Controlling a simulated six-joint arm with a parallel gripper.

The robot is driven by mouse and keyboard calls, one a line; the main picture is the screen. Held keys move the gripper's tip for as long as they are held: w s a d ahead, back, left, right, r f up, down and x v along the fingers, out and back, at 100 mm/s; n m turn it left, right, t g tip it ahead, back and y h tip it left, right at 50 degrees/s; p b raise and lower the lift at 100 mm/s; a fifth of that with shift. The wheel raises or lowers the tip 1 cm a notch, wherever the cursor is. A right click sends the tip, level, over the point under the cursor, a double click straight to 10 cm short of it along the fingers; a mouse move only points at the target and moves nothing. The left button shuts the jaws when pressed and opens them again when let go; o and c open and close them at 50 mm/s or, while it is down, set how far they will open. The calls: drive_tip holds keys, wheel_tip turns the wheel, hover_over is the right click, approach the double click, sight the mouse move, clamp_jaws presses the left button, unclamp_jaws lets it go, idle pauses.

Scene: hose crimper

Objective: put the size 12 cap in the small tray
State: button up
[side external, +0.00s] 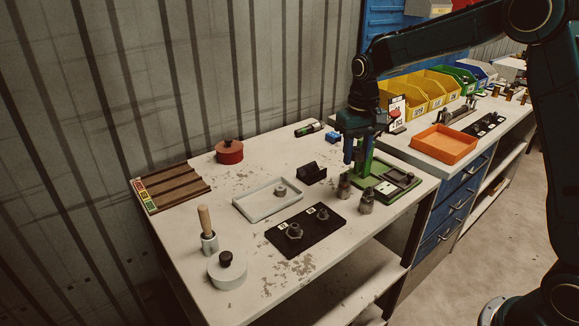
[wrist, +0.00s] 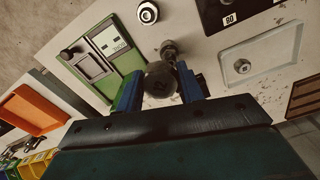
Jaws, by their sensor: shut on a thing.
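My gripper (side external: 356,160) is above the right part of the near bench, beside the green fixture. In the wrist view its blue fingers (wrist: 158,88) are shut on a dark, round-ended part (wrist: 160,80); its size marking cannot be read. In the side view the fingers mostly hide this part. A shallow white tray (side external: 240,211) lies at the bench's middle with one small grey cap-like piece (side external: 281,190) in it. The tray also shows at the right of the wrist view (wrist: 232,84). I cannot tell any piece's size.
A green fixture (side external: 398,192) stands right of my gripper. Two metal fittings (side external: 344,187) (side external: 366,203) stand close below. A black plate (side external: 290,252) with metal pieces, a black block (side external: 312,174), a red pot (side external: 229,151) and a white pot (side external: 227,275) surround the tray.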

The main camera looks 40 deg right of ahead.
drive_tip(key=shift+d, duration=0.5)
drive_tip(key=shift+a, duration=0.1)
drive_tip(key=shift+w+a+r, duration=0.2)
drive_tip(key=shift+w+a, duration=0.05)
drive_tip(key=shift+w, duration=0.2)
drive_tip(key=w+a+r+n, duration=0.4)
drive_tip(key=w+a+r, duration=0.1)
drive_tip(key=w+a, duration=0.3)
wheel_tip(320, 180, up, 5)
drive_tip(key=n, duration=0.5)
hover_over(257, 205)
drive_tip(key=shift+f, duration=0.2)
wheel_tip(257, 205, down, 16)
drive_tip(key=shift+r, duration=0.15)
